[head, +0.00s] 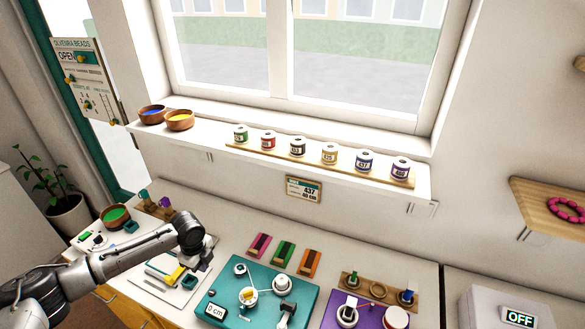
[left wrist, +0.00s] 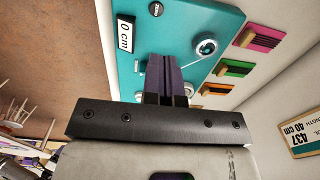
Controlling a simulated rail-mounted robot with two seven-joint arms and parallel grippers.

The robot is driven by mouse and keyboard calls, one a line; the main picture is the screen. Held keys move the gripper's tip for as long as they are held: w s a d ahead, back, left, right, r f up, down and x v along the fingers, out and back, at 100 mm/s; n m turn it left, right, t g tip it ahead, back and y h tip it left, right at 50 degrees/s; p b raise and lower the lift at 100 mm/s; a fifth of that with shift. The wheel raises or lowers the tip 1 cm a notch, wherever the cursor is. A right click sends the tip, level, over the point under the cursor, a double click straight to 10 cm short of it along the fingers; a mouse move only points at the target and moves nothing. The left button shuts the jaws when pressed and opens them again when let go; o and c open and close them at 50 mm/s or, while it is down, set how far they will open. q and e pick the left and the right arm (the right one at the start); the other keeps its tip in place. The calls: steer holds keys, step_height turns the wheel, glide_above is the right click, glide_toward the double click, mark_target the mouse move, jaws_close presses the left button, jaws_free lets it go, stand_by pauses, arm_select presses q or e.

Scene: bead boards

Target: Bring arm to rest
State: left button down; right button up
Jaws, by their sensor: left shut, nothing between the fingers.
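My left arm (head: 120,258) comes in from the left over the worktable and ends above its left-middle part in the head view. In the left wrist view my left gripper (left wrist: 163,62) is shut, its dark fingers together and empty. Behind the fingers in that view lies the teal board (left wrist: 225,20) with a "0 cm" display. The teal board (head: 300,303) also shows at the front middle of the head view, with white round parts on top. I cannot tell the fingers' exact gap to it. My right gripper is not in view.
A white tray (head: 150,287) lies below my left arm. Pink (head: 259,245), green (head: 284,254) and orange (head: 310,261) blocks lie behind the teal board. A purple board (head: 332,318) stands right of it. Several thread spools (head: 297,147) and two bowls (head: 179,120) stand on the sill.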

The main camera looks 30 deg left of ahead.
arm_select(q)
steer(key=w+d+r+n+t+y, duration=0.3)
steer(key=w+r+n+t+y, duration=0.15)
steer(key=r+n, duration=0.35)
steer(key=s+d+r+n+t+h, duration=0.1)
steer(key=s+d+t, duration=0.1)
steer(key=d, duration=0.6)
steer(key=s+d+n+t, duration=0.1)
steer(key=s+d+t, duration=0.1)
steer(key=d, duration=0.6)
steer(key=s+d+f+n+g+h, duration=0.15)
steer(key=s+d+f, duration=0.25)
steer(key=s, duration=0.4)
steer(key=s+d+f+n+g+h, duration=0.1)
steer(key=s+d+f+g, duration=0.15)
steer(key=s+f, duration=0.4)
steer(key=s+d+f+n+g+h, duration=0.1)
steer(key=s+d+f, duration=0.1)
steer(key=s+d, duration=0.5)
step_height(320, 180, up, 21)
steer(key=s+a+p, duration=0.1)
steer(key=a+p, duration=0.1)
steer(key=p, duration=1.9)
steer(key=shift+s+a+f, duration=0.15)
steer(key=shift+s+a, duration=0.1)
